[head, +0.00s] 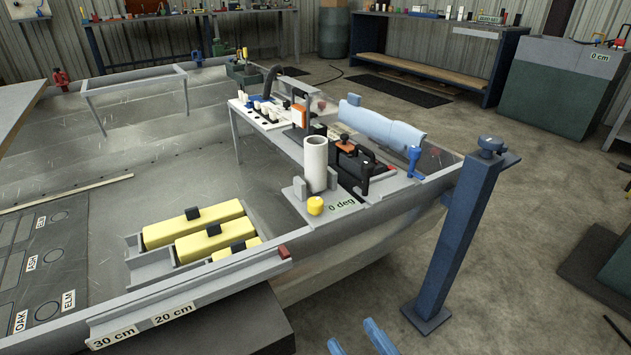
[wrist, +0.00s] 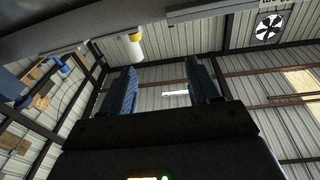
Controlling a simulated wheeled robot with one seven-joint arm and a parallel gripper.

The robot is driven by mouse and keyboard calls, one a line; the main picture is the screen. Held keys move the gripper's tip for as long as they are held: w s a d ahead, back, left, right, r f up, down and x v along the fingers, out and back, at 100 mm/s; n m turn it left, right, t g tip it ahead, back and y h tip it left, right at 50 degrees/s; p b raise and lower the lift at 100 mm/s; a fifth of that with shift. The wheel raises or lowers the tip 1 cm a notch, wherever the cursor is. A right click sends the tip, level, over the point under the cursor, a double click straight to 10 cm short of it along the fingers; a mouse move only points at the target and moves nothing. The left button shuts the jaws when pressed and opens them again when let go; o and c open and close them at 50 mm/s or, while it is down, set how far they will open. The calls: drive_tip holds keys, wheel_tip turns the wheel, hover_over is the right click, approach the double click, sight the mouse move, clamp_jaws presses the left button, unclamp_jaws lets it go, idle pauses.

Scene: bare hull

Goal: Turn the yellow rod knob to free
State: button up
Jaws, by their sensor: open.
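The yellow knob (head: 315,205) is a small rounded cap low in front of an upright white tube (head: 316,160), on a grey plate near the hull's edge. A "0 deg" label (head: 341,206) lies beside it. In the wrist view a small yellow piece (wrist: 135,37) shows against a white cylinder (wrist: 137,50), near the top. My gripper (head: 358,338) shows only as blue fingertips at the bottom edge of the head view, well apart from the knob. In the wrist view its fingers (wrist: 162,66) are spread with nothing between them.
The hull rim with "30 cm" and "20 cm" marks (head: 143,327) runs along the front. A blue post (head: 460,230) stands on the right. Yellow blocks (head: 205,230) lie inside the hull. A black device (head: 352,165) and a pale blue roll (head: 381,124) sit behind the tube.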

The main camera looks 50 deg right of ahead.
sight(315, 207)
drive_tip(key=w+d+r+m+g+h+p, duration=0.2)
drive_tip(key=w+d+p, duration=0.1)
drive_tip(key=w, duration=0.3)
drive_tip(key=w+d+r+m+g+h+p, duration=0.2)
drive_tip(key=w+d+h+p, duration=0.1)
drive_tip(key=w+d+p, duration=0.1)
drive_tip(key=w+d+r+m+g+h+p, duration=0.2)
drive_tip(key=w+d+g+h+p, duration=0.1)
drive_tip(key=w, duration=0.5)
drive_tip(key=shift+d+r+p, duration=0.15)
drive_tip(key=shift+r+p, duration=0.1)
drive_tip(key=shift+p, duration=0.65)
drive_tip(key=shift+w+d+m+g, duration=0.2)
drive_tip(key=shift+w+m+g, duration=0.1)
drive_tip(key=shift+g, duration=0.1)
drive_tip(key=shift+w+d+f, duration=0.1)
drive_tip(key=shift+w+d, duration=0.3)
drive_tip(key=shift+d, duration=0.1)
drive_tip(key=b+x, duration=0.1)
drive_tip(key=x, duration=0.5)
drive_tip(key=shift+w+d, duration=0.15)
drive_tip(key=shift+d, duration=0.1)
drive_tip(key=c, duration=0.9)
